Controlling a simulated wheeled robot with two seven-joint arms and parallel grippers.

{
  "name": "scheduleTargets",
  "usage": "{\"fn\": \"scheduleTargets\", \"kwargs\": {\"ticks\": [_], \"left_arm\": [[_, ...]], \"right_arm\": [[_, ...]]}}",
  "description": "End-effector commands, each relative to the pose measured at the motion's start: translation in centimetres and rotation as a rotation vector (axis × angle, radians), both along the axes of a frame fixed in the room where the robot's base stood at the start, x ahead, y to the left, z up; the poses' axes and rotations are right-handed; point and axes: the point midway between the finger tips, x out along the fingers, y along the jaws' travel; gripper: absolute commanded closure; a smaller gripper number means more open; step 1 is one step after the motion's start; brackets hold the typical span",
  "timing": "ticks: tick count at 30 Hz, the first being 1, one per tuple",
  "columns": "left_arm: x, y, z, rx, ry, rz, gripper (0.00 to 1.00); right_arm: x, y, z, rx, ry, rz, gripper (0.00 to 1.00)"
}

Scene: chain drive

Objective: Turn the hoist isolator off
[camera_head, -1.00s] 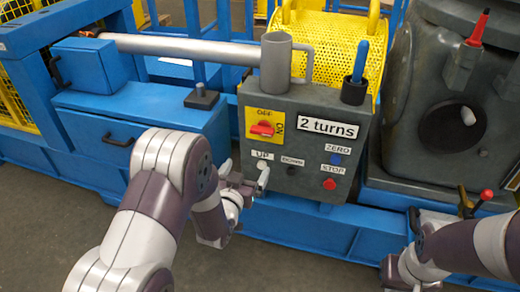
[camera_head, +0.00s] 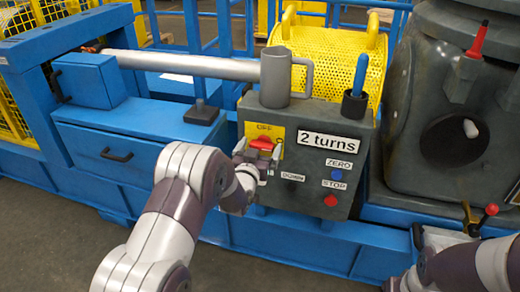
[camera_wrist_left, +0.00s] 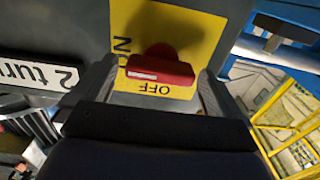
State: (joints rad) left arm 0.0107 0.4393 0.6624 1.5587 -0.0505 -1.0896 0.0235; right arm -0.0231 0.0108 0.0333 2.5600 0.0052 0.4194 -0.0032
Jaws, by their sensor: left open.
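The hoist isolator is a red rotary handle (camera_head: 262,144) on a yellow plate (camera_head: 279,131) at the upper left of the grey control panel. The plate reads OFF above the handle. In the left wrist view the red handle (camera_wrist_left: 160,70) lies crosswise, its white-marked end toward the ON lettering. My left gripper (camera_head: 260,160) is open in front of the handle; its fingers show on either side of it in the wrist view (camera_wrist_left: 152,85). I cannot tell whether they touch it. My right gripper (camera_head: 450,235) is at the lower right, its jaws unclear.
The panel also carries a "2 turns" label (camera_head: 329,141), a blue ZERO button (camera_head: 337,174) and a red STOP button (camera_head: 330,200). A blue-handled tool (camera_head: 360,75) stands in a black holder on top. A red-knobbed lever (camera_head: 491,209) stands at right.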

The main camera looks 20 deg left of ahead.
Motion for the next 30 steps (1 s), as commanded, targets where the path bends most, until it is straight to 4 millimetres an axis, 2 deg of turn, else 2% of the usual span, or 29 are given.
{"fn": "scheduleTargets", "kwargs": {"ticks": [1,6,20,30], "left_arm": [[-0.01,0.00,0.01,0.000,0.000,0.000,0.00],[-0.03,0.00,0.02,0.000,0.000,0.000,0.54],[0.01,0.04,0.13,-0.064,-0.002,0.000,0.54],[0.04,0.15,0.14,-0.327,0.005,-0.001,0.54]], "right_arm": [[0.00,0.00,0.01,0.000,0.000,0.000,1.00],[0.00,0.00,0.01,0.000,0.000,0.000,1.00],[0.00,0.00,-0.10,0.000,0.000,0.000,1.00],[0.00,0.00,-0.38,0.000,0.000,0.000,1.00]]}}
